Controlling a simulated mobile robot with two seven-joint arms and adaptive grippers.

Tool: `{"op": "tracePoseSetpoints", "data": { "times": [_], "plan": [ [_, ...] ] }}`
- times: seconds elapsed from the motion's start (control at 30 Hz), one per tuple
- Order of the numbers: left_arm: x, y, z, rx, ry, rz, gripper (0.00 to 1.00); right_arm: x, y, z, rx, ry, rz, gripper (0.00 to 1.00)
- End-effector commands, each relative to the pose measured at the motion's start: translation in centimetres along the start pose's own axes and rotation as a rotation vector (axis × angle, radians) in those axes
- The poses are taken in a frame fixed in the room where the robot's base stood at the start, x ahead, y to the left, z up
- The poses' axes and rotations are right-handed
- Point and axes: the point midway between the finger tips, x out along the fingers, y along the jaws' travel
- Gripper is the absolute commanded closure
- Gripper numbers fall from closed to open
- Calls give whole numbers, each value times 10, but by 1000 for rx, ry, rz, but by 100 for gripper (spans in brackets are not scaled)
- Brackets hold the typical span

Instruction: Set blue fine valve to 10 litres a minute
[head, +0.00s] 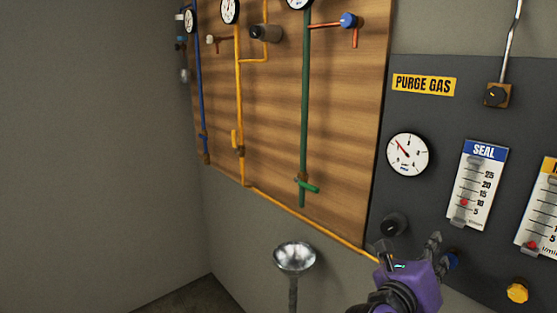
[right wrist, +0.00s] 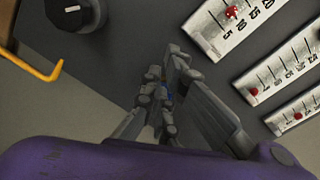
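The blue fine valve (head: 452,261) is a small blue knob low on the dark purge gas panel, below the flowmeter labelled SEAL (head: 481,190). The meter's red float (head: 464,202) sits close to the 10 mark; the float also shows in the right wrist view (right wrist: 231,12). My right gripper (head: 437,247), with a purple body, is at the blue knob and partly covers it. In the right wrist view its fingers (right wrist: 168,92) are close together with a sliver of blue between them. I cannot tell whether they press on the knob. My left gripper is not in view.
A black knob (head: 394,224) is left of my right gripper, under a round gauge (head: 407,155). A yellow knob (head: 517,293) is at lower right, below a second flowmeter (head: 541,215). A yellow pipe (head: 310,222) and a metal funnel (head: 294,257) are to the left.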

Motion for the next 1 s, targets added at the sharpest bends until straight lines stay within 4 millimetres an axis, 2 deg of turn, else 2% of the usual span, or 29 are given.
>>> {"op": "tracePoseSetpoints", "data": {
  "times": [0.2,0.4,0.77,0.83,0.9,1.0],
  "plan": [
    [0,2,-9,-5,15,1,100,-28,-1,0,2,3,-1,100],
    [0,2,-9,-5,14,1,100,-49,-1,0,1,3,-2,100],
    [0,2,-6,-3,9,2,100,-53,-2,-1,0,3,-5,100],
    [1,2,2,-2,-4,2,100,-53,4,-5,-1,6,0,100],
    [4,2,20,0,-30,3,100,-54,12,-12,-9,9,8,100],
    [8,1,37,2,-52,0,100,-58,16,-14,-110,9,10,100]
  ]
}}
